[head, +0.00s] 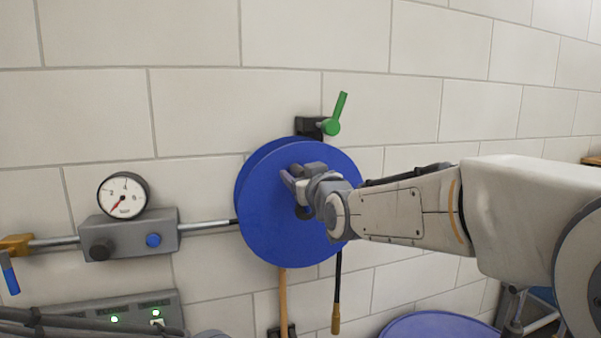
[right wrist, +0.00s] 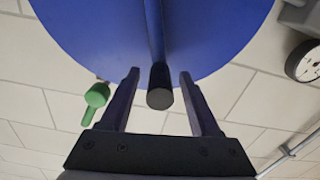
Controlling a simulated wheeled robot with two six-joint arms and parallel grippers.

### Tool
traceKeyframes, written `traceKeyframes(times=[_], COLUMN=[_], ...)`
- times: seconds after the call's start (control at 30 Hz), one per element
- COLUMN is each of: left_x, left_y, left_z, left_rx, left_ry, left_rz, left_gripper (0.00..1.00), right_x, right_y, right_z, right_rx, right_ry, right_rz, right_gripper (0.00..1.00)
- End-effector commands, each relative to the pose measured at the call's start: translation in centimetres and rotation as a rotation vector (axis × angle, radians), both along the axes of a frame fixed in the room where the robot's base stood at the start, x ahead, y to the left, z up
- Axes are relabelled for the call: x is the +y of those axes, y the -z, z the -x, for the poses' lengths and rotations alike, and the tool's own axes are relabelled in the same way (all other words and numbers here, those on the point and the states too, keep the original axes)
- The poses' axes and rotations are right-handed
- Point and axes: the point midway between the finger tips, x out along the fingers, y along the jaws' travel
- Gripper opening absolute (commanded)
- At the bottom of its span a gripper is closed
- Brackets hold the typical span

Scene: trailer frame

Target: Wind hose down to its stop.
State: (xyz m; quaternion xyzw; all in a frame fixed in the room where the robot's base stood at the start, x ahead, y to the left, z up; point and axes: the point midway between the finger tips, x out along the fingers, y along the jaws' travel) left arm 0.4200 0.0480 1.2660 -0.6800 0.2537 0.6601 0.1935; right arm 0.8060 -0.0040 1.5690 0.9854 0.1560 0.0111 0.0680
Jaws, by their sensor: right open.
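A blue hose reel (head: 270,225) hangs on the tiled wall; its disc fills the top of the right wrist view (right wrist: 90,35). A dark hose (head: 338,272) hangs below it, ending in a brass-coloured nozzle (head: 336,318). A crank handle with a black end (right wrist: 160,88) shows in the right wrist view. My right gripper (head: 287,180) is in front of the reel's disc, mostly hiding the crank in the head view. In the right wrist view its fingers (right wrist: 159,76) are open, one on each side of the black end, with gaps showing. My left gripper is out of view.
A green lever (head: 337,115) sits on a black bracket above the reel. To the left are a gauge (head: 123,195), a grey valve block (head: 130,238) and a blue-handled tap (head: 9,275). A panel with green lamps (head: 130,312) is lower left. A blue round object (head: 440,326) is lower right.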

Motion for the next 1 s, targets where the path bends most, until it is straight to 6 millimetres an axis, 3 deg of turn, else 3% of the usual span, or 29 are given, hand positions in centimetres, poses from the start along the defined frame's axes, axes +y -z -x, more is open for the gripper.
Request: traceKeyframes(times=[0.03,0.17,0.2,1.0], left_x=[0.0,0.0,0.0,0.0], left_y=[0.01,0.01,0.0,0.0], left_z=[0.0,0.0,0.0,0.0], left_rx=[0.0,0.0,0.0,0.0], left_ry=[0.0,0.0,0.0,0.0], left_rz=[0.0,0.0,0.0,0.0], left_gripper=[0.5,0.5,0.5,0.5], right_x=[0.0,-0.01,-0.01,-0.01], right_y=[0.01,0.01,0.01,0.03], right_z=[0.01,0.03,0.03,0.05], right_rx=[0.0,0.001,0.001,0.002], right_ry=[0.0,0.0,0.0,0.0], right_rz=[0.0,0.0,0.0,0.002], right_gripper=[0.52,0.02,0.0,0.0])
